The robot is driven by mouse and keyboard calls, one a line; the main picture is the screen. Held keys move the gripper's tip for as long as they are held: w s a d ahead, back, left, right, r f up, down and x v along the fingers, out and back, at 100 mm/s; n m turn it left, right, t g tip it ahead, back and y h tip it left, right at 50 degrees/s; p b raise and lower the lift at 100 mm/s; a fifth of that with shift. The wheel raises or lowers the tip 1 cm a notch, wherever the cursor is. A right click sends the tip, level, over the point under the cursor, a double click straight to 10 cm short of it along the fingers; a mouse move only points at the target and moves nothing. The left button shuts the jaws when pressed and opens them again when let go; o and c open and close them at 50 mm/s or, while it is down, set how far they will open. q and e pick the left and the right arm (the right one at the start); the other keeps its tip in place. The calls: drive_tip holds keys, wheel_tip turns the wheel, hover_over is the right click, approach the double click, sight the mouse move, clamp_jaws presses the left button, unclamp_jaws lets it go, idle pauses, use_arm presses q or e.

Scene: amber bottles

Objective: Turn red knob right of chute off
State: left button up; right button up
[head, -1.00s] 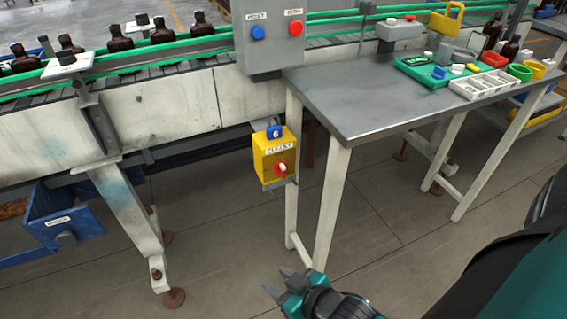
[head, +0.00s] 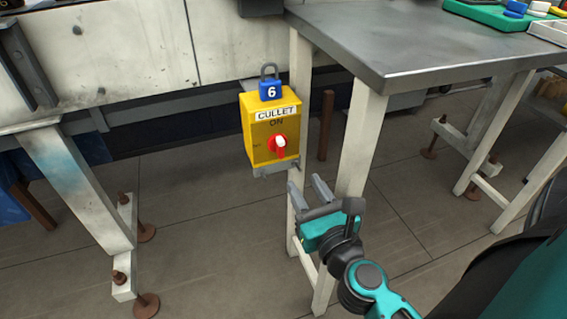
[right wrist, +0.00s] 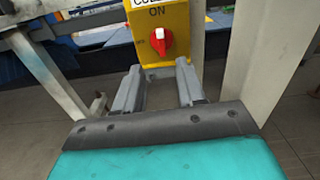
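The red knob (head: 280,144) has a white pointer and sits on the front of a yellow box (head: 262,157) labelled "CULLET", with "ON" above the knob. Its white mark points up, toward "ON". In the right wrist view the knob (right wrist: 160,40) is just beyond the fingers. My right gripper (head: 306,188) is below and slightly right of the knob in the head view, fingers apart and empty, not touching it. It also shows open in the right wrist view (right wrist: 159,82). My left gripper is not in view. The chute cannot be made out.
A blue padlock (head: 270,90) marked 6 is on top of the box. A grey metal table (head: 420,45) with white legs stands close on the right. A white conveyor frame (head: 120,60) runs behind at left. Floor is open in front.

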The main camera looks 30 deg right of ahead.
drive_tip(key=p, duration=0.3)
approach(282, 147)
drive_tip(key=x, duration=0.7)
drive_tip(key=shift+w+r, duration=0.1)
drive_tip(key=shift+w, duration=0.2)
drive_tip(key=shift+x, duration=0.85)
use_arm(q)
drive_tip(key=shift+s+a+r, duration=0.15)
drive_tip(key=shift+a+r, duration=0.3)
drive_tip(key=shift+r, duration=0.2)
use_arm(e)
clamp_jaws()
